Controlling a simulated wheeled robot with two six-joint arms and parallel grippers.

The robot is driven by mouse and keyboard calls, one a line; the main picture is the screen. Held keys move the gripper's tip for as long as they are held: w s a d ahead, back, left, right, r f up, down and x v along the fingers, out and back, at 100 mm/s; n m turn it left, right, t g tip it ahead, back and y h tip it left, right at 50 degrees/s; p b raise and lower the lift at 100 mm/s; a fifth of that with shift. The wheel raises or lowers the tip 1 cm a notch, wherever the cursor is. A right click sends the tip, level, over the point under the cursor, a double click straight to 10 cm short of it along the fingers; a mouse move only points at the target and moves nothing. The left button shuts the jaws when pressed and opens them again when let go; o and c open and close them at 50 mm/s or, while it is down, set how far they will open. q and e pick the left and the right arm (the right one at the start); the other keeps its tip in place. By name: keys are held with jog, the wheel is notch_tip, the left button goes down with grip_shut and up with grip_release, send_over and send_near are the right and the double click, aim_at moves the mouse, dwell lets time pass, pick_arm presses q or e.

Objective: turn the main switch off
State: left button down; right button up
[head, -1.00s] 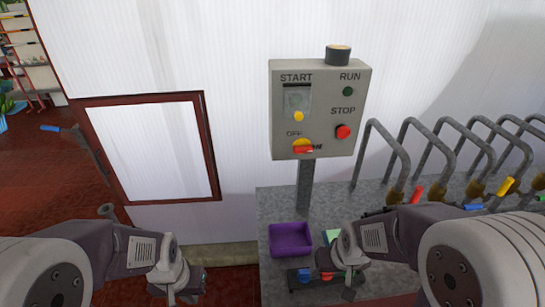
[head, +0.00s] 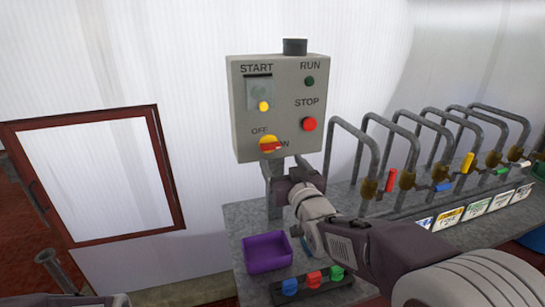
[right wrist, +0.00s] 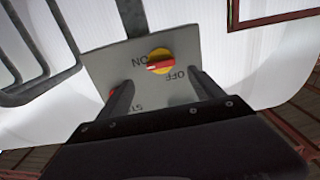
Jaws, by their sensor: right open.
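The grey control box (head: 277,105) stands on a post against the white wall. Low on its face is the main switch (head: 269,144), a yellow disc with a red handle lying roughly level and reaching toward the ON label. OFF is printed at its upper left. My right gripper (head: 286,165) is just below the switch, fingers spread and empty. In the right wrist view the switch (right wrist: 160,61) shows beyond and between the open fingers (right wrist: 163,84), apart from them.
Several bent pipes with coloured valve levers (head: 391,180) stand to the right. A purple tray (head: 267,253) and coloured blocks (head: 314,279) are on the grey bench below.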

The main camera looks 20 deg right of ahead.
aim_at(272, 148)
jog(key=w, duration=0.3)
jog(key=w+p, duration=0.1)
jog(key=w, duration=0.2)
jog(key=w+p, duration=0.1)
jog(key=w, duration=0.1)
jog(key=shift+w+a, duration=0.25)
jog(key=shift+w, duration=0.15)
jog(key=c, duration=1.4)
